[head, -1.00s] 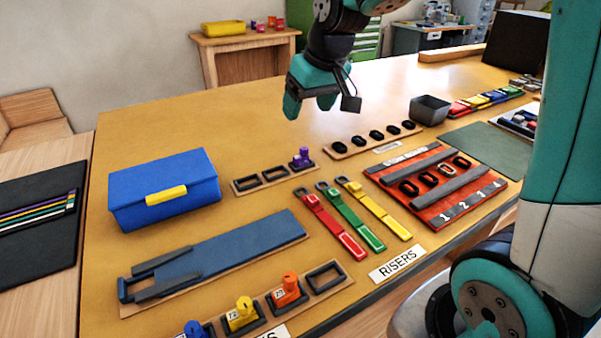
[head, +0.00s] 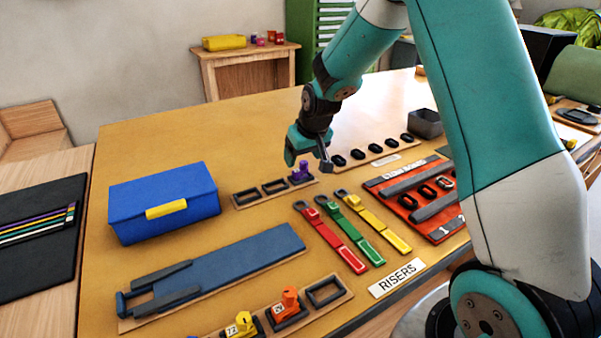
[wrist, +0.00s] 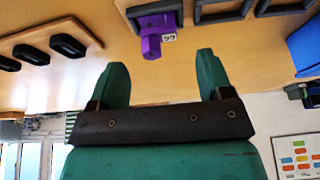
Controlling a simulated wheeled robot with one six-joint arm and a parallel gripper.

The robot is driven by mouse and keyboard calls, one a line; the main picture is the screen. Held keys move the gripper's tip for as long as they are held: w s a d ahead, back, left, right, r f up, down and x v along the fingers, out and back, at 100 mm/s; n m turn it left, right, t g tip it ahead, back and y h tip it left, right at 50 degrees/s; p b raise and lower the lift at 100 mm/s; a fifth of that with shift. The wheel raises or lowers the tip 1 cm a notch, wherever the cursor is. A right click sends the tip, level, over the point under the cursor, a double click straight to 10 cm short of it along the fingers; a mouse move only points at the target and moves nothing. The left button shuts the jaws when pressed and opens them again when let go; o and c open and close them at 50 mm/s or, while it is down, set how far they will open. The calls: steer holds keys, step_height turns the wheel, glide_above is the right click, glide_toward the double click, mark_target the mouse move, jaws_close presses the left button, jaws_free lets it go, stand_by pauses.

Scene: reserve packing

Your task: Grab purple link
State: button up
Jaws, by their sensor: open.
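The purple link (head: 301,171) stands in the right-hand slot of a small tray (head: 247,198) at the middle of the table. In the wrist view the purple link (wrist: 154,44) carries a white label and lies ahead of my fingers, a little left of the middle of the gap. My gripper (head: 307,158) is open and empty, close to the purple link in the head view. Its two teal fingers also show in the wrist view (wrist: 160,82), apart from the link. Part of the link's base is hard to make out in the head view.
A blue box (head: 165,195) with a yellow latch stands left. Red (head: 330,237), green (head: 351,230) and yellow (head: 374,222) risers lie in front of the tray. Several black rings sit on a strip (head: 372,156) to the right. An orange link (head: 290,300) stands at the front.

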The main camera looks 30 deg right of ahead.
mark_target(301, 163)
steer(key=shift+p+x, duration=0.35)
steer(key=shift+x, duration=1.6)
steer(key=c, duration=1.1)
steer(key=shift+w+r, duration=0.1)
